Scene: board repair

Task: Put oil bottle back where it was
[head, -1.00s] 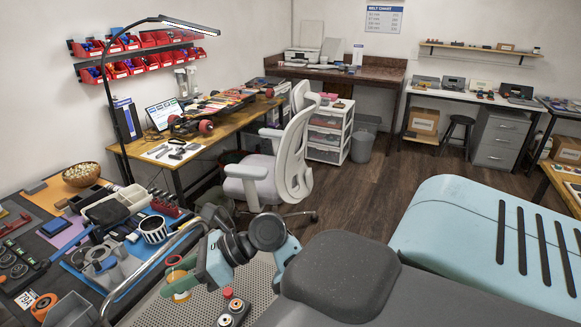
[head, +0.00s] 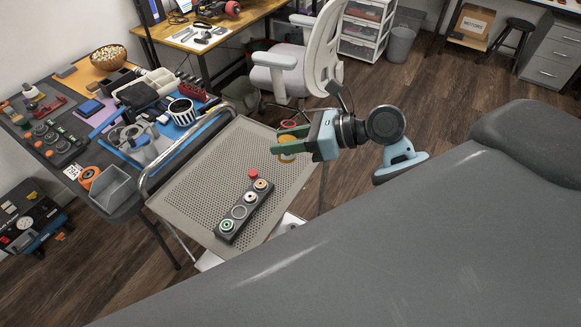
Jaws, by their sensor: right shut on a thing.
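My right gripper (head: 283,140) is over the far right part of a perforated metal cart top (head: 190,195). Its green fingers are shut on a small amber-yellow thing (head: 287,147), which looks like the oil bottle. A red ring or cap (head: 288,125) shows just above the fingers. The fingers hide part of the held thing, and I cannot tell whether its base touches anything. A dark strip (head: 237,218) with several round pieces and a red knob lies on the cart, left of and nearer than the gripper. My left gripper is not in view.
The workbench (head: 110,205) at left holds a bowl (head: 107,58), a striped cup (head: 181,112), a grey bin (head: 113,188) and tools. The cart has a curved metal handle (head: 150,180) on its left. An office chair (head: 297,65) stands behind. Much of the cart top is bare.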

